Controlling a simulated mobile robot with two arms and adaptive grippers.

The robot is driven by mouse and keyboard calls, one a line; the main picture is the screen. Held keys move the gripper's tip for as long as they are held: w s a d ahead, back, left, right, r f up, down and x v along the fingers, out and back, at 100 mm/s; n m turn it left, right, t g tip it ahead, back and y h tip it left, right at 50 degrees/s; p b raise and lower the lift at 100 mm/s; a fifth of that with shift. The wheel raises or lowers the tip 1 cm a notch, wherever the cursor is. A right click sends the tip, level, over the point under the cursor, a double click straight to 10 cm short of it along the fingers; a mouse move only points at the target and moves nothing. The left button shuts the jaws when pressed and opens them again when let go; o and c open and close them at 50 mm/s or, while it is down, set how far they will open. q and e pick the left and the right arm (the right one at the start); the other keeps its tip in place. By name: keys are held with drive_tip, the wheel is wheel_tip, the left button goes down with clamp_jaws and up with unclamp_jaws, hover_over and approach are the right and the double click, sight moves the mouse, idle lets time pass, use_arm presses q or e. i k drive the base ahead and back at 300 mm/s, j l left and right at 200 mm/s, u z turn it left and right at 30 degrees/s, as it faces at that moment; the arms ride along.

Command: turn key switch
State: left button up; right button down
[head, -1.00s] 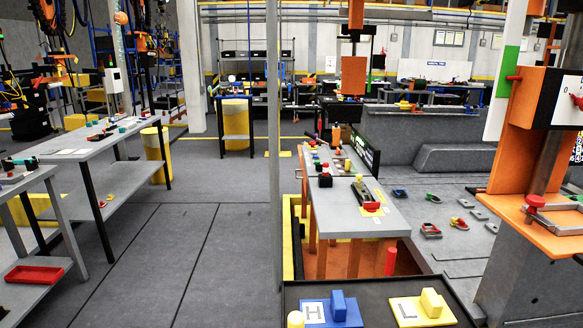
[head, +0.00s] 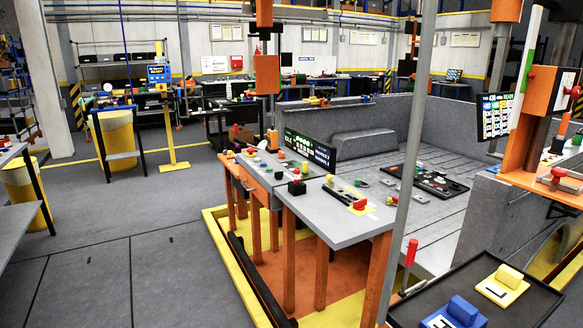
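I cannot pick out a key switch with certainty. An orange control box (head: 550,92) with a pale front stands at the right edge, and a small dark knob (head: 575,91) with red on it sits on that front. Whether this knob is a key switch is too small to tell. A grey table (head: 335,222) in the middle carries several small red, yellow and black controls, too small to identify. Neither of my grippers is in view.
A thin grey pole (head: 412,130) stands before the table. A black tray (head: 535,303) with blue and yellow blocks is at the lower right. A yellow-edged frame (head: 222,262) surrounds the table legs. Grey floor (head: 130,270) at the left is mostly clear.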

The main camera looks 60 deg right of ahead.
sight(278, 175)
drive_tip(key=i+l+z, duration=0.2)
drive_tip(key=i+z, duration=0.6)
drive_tip(key=i+j+z, duration=0.1)
drive_tip(key=i+z, duration=0.3)
drive_tip(key=i, duration=0.15)
drive_tip(key=i+j+z, duration=0.35)
drive_tip(key=i+l, duration=0.1)
